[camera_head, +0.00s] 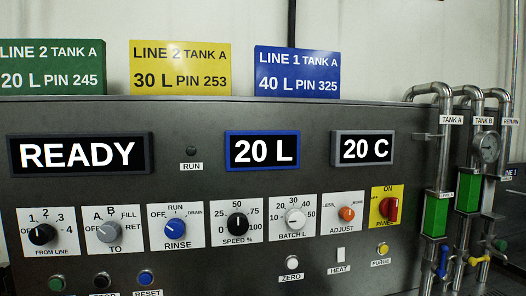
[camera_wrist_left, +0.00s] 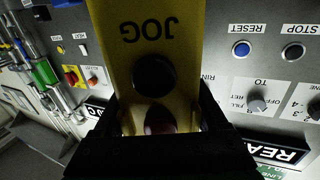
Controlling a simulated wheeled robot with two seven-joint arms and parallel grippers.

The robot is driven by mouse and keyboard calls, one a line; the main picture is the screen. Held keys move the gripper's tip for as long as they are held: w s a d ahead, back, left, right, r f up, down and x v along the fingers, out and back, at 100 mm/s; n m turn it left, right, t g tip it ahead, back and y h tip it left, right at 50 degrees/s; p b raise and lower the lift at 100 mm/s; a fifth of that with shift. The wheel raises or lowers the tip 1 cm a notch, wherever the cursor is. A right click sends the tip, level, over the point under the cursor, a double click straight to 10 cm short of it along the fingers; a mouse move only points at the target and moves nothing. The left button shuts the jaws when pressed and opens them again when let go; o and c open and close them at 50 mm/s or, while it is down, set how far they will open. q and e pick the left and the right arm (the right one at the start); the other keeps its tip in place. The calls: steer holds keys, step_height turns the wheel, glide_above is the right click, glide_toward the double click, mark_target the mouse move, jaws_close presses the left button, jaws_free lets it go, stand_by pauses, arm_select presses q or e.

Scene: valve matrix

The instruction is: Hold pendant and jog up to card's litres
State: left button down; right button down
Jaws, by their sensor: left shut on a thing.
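The yellow pendant (camera_wrist_left: 125,70) fills the middle of the left wrist view, with JOG printed upside down. It carries a black round button (camera_wrist_left: 153,76) and a dark reddish button (camera_wrist_left: 159,121) between the fingers. My left gripper (camera_wrist_left: 160,112) is shut on the pendant, one finger on each side. In the head view, three cards stand on the panel top: green (camera_head: 50,66) with 20 L, yellow (camera_head: 180,68) with 30 L, blue (camera_head: 297,72) with 40 L. The litre display (camera_head: 262,150) reads 20 L. The status display (camera_head: 79,154) reads READY. My right gripper is in neither view.
A temperature display (camera_head: 362,149) reads 20 C. The RUN lamp (camera_head: 191,151) looks dark. Pipes with green sight gauges (camera_head: 436,215) stand at the right.

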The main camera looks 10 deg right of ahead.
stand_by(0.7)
arm_select(q)
jaws_free()
